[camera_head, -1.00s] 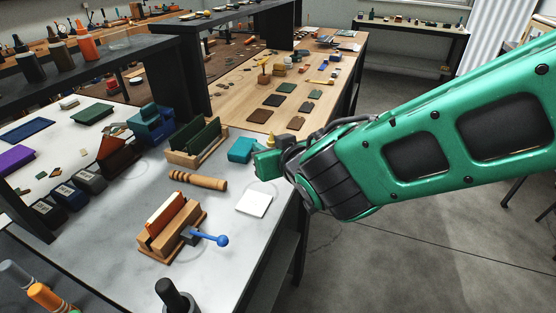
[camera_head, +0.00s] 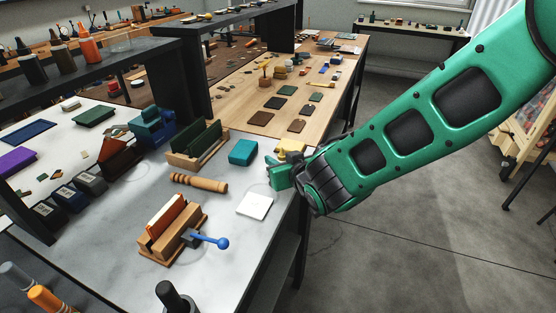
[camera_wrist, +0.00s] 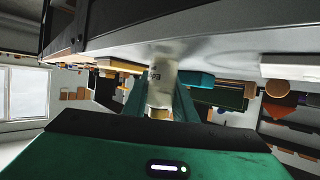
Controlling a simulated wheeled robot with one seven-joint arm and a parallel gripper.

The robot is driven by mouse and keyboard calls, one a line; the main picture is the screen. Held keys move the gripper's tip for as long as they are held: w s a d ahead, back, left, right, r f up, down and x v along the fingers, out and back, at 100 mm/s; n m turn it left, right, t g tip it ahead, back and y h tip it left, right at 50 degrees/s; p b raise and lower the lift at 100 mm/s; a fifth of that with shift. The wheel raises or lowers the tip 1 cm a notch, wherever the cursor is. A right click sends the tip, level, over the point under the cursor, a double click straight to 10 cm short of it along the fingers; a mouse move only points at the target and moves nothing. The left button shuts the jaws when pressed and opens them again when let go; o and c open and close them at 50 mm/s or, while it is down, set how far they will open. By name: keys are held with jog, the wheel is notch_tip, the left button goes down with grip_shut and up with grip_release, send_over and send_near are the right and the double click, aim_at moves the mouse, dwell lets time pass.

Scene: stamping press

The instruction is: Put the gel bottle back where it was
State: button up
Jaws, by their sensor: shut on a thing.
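In the wrist view the gel bottle (camera_wrist: 163,78) is pale with dark lettering and an amber end close to the camera. My gripper (camera_wrist: 162,100) is shut on it, with one green finger on each side. In the head view my gripper (camera_head: 279,173) is at the right edge of the grey-white worktop, beside a teal block. Its own hand mostly hides the bottle there. A yellow object (camera_head: 290,147) shows just behind my gripper; I cannot tell whether it is held or stands on the table. Whether the bottle touches the worktop is unclear.
The teal block (camera_head: 243,152) and a white square (camera_head: 255,205) lie close to my gripper. Open floor lies to the right.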

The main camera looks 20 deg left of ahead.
jog(key=shift+f, duration=0.1)
jog(key=o, duration=1.1)
jog(key=shift+c, duration=0.2)
jog(key=v, duration=1.2)
jog(key=shift+a, duration=0.1)
